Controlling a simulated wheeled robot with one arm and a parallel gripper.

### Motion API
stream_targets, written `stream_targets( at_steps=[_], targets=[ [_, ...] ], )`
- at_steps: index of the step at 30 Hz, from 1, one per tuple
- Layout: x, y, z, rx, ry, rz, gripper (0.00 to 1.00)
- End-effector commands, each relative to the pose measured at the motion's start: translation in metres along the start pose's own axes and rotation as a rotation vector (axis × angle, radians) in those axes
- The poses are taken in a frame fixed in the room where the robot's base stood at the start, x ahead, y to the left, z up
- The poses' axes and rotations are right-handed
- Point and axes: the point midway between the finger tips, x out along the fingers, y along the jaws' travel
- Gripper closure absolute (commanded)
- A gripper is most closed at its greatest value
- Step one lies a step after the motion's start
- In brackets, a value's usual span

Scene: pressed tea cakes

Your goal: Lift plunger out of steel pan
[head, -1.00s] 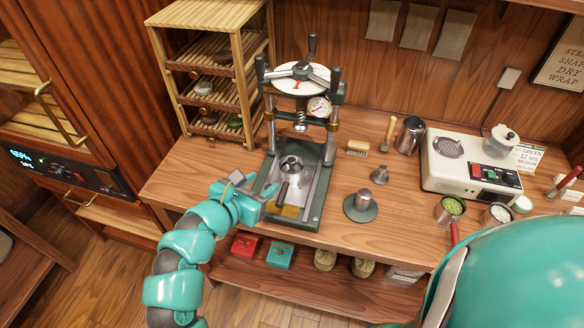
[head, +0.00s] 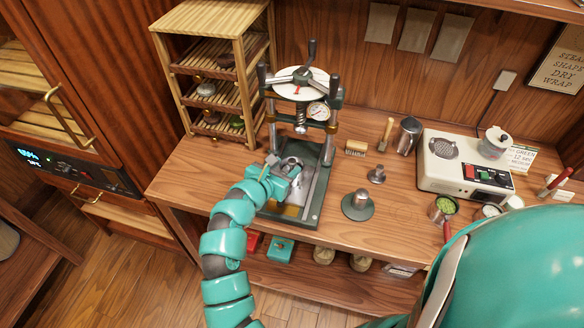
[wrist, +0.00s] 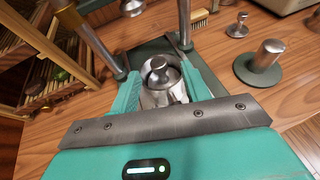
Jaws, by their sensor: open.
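The steel plunger, with a rounded knob on top (wrist: 158,72), stands in the round steel pan (wrist: 165,98) on the bed of the press. In the head view my gripper (head: 292,172) is over the front of the press bed and partly hides the pan and plunger. In the wrist view my gripper (wrist: 162,80) is open, with one teal finger on each side of the plunger. I cannot tell whether the fingers touch it. The lower part of the plunger is hidden inside the pan.
The press (head: 304,83) has two posts and a screw above the bed. A wooden rack (head: 214,70) stands to its left. A green-based steel weight (head: 358,205), a brush (head: 356,148) and a steel cup (head: 409,135) are to the right.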

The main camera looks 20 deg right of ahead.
Motion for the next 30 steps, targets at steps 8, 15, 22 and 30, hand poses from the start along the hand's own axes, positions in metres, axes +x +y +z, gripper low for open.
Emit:
stream_targets(
  at_steps=[8,15,22,30],
  targets=[
    [0.030,0.002,0.002,-0.001,-0.001,-0.001,0.53],
    [0.035,0.002,0.000,0.000,-0.001,0.000,0.53],
    [0.034,0.002,0.000,0.000,-0.001,0.000,0.85],
    [0.034,0.002,0.000,0.000,-0.001,0.000,1.00]
  ],
)
